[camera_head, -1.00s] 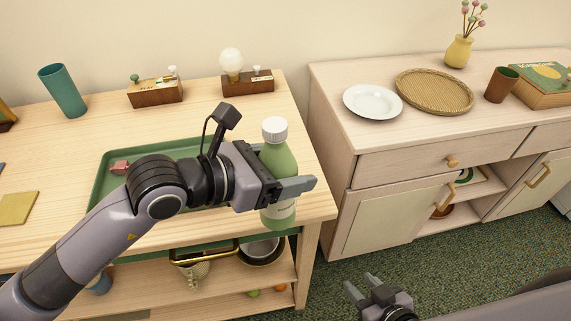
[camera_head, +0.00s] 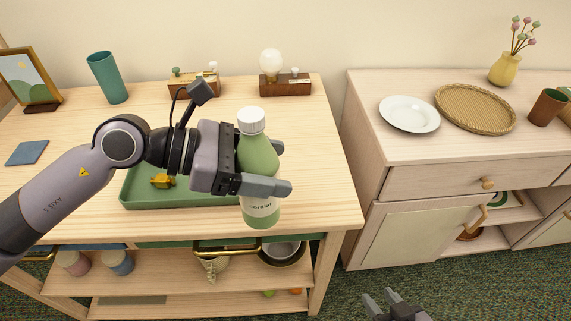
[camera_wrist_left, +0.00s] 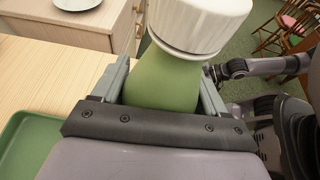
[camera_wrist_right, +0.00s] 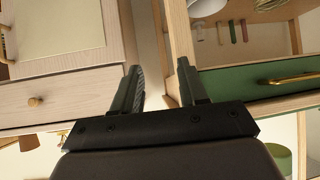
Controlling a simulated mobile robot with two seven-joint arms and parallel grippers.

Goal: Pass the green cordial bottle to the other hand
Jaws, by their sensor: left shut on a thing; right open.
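The green cordial bottle (camera_head: 258,160) has a white cap and is upright in the head view, in front of the wooden table's right part. My left gripper (camera_head: 268,168) is shut on its body. In the left wrist view the bottle (camera_wrist_left: 165,78) stands between the two fingers (camera_wrist_left: 165,85), its white cap toward the far side. My right gripper (camera_head: 383,300) is at the bottom of the head view, open and empty, below and right of the bottle. In the right wrist view its fingers (camera_wrist_right: 160,88) are apart with nothing between them.
A green tray (camera_head: 140,198) lies on the table behind my left arm, with a small yellow thing (camera_head: 162,181) in it. A pale cabinet (camera_head: 365,150) to the right bears a white plate (camera_head: 409,113) and a woven tray (camera_head: 475,108). Carpeted floor (camera_head: 345,290) shows between the furniture and my right gripper.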

